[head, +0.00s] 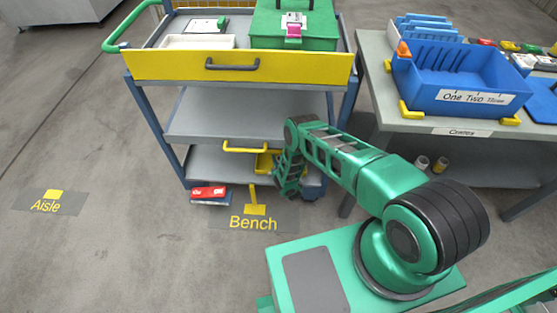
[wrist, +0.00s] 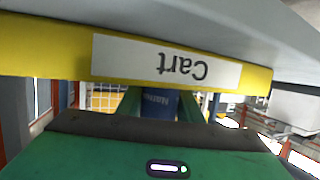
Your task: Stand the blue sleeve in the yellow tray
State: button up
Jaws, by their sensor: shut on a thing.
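My gripper (wrist: 160,105) is shut on a blue cylindrical thing, the blue sleeve (wrist: 157,104), which shows between the two green fingers in the wrist view. Part of a word is printed on it. In the head view the end of my arm (head: 288,183) is low at the cart's right side, and the sleeve is hidden there. A yellow open container (head: 265,161), likely the yellow tray, shows on the cart's lower shelf, partly behind my arm. In the wrist view a yellow edge with an upside-down "Cart" label (wrist: 166,60) lies close across the top.
The cart has a yellow drawer front (head: 225,66) and a green box (head: 272,28) on top. A red and blue thing (head: 209,194) lies by its foot. The table at right holds a blue bin (head: 450,80).

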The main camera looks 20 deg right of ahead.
jog(key=o, duration=1.3)
jog(key=shift+f, duration=0.1)
jog(key=v, duration=1.1)
jog(key=shift+s, duration=0.5)
